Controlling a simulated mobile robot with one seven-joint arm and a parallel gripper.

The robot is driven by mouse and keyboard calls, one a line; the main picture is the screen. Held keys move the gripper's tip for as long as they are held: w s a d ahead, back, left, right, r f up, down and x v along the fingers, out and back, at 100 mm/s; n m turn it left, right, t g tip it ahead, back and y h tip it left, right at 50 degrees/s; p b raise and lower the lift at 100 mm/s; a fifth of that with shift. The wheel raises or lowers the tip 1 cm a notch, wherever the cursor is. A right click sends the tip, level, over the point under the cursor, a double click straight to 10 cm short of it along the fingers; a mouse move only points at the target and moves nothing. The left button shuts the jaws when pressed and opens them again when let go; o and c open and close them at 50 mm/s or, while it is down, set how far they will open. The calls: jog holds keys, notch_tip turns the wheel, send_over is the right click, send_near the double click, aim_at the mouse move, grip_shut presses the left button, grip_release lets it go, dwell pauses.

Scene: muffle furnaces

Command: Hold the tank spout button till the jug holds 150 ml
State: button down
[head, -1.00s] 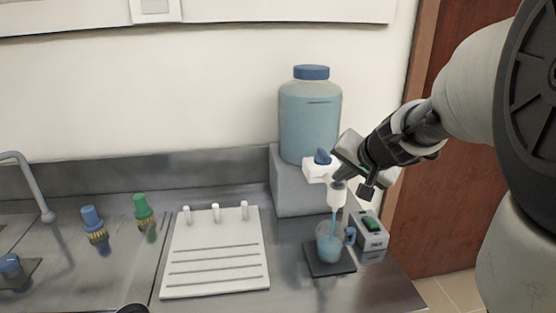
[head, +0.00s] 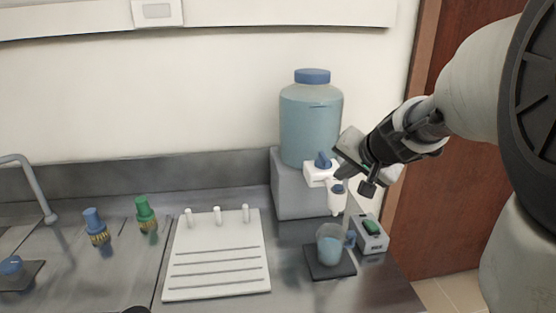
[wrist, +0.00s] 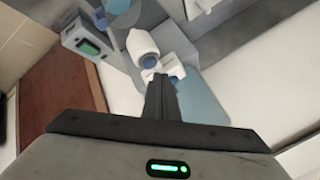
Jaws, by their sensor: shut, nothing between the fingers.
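The tank (head: 311,125) is a clear blue-filled bottle with a blue cap on a grey block. Its white spout (head: 334,203) hangs over the jug, with a blue button (head: 338,189) on it; the spout also shows in the wrist view (wrist: 142,43). The clear jug (head: 330,246) stands upright on a dark plate (head: 344,270) and holds blue liquid to roughly half its height. No stream falls from the spout. My gripper (wrist: 159,82) is shut and empty, its fingertips close by the spout button; I cannot tell whether they touch it.
A white rack (head: 216,270) with pegs lies left.

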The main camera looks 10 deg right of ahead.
notch_tip(320, 180, up, 5)
jog(key=p, duration=0.4)
dwell(0.4)
